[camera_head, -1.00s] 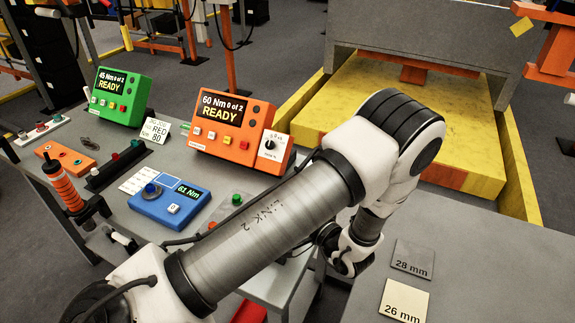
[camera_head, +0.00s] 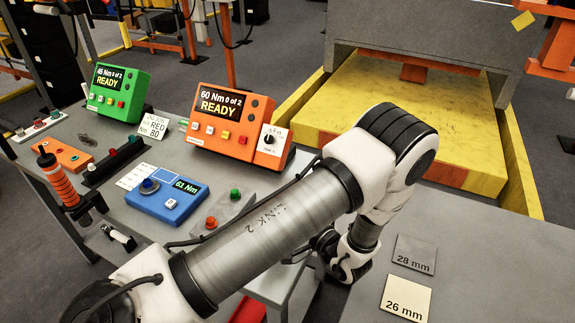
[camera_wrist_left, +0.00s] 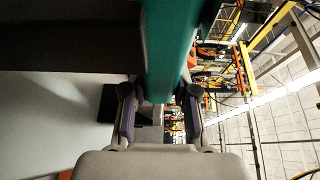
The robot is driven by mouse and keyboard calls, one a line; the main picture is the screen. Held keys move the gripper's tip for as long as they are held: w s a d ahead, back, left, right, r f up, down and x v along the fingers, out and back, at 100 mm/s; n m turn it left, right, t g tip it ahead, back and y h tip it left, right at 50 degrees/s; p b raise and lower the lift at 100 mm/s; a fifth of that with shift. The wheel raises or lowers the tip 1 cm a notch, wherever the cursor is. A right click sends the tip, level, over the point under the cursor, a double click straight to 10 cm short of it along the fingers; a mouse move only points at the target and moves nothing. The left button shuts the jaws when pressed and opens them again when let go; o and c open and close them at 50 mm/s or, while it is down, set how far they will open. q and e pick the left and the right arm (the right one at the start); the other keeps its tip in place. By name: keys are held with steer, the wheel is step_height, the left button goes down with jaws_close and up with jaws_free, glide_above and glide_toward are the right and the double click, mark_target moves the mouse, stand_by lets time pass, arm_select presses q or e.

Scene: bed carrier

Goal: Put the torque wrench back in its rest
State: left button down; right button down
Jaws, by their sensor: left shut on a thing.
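My left arm crosses the head view from the lower left. Its wrist (camera_head: 345,262) hangs beyond the grey table's edge, and the fingertips are hidden there. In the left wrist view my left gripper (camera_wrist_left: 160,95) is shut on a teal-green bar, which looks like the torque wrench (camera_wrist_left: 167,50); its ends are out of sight. An orange-and-black handled tool (camera_head: 58,178) stands tilted in a black holder at the left of the bench. I cannot make out an empty rest for the held wrench. My right gripper is not in view.
A green box (camera_head: 118,95), an orange box (camera_head: 228,120) reading READY and a blue meter (camera_head: 167,200) stand on the bench. Tags marked 28 mm (camera_head: 414,254) and 26 mm (camera_head: 406,297) lie on the right-hand grey surface, otherwise clear in view.

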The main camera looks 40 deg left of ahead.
arm_select(q)
steer(key=shift+f+b, duration=0.45)
steer(key=shift+f, duration=0.55)
stand_by(0.8)
steer(key=c, duration=0.8)
jaws_free()
steer(key=shift+d+f, duration=0.1)
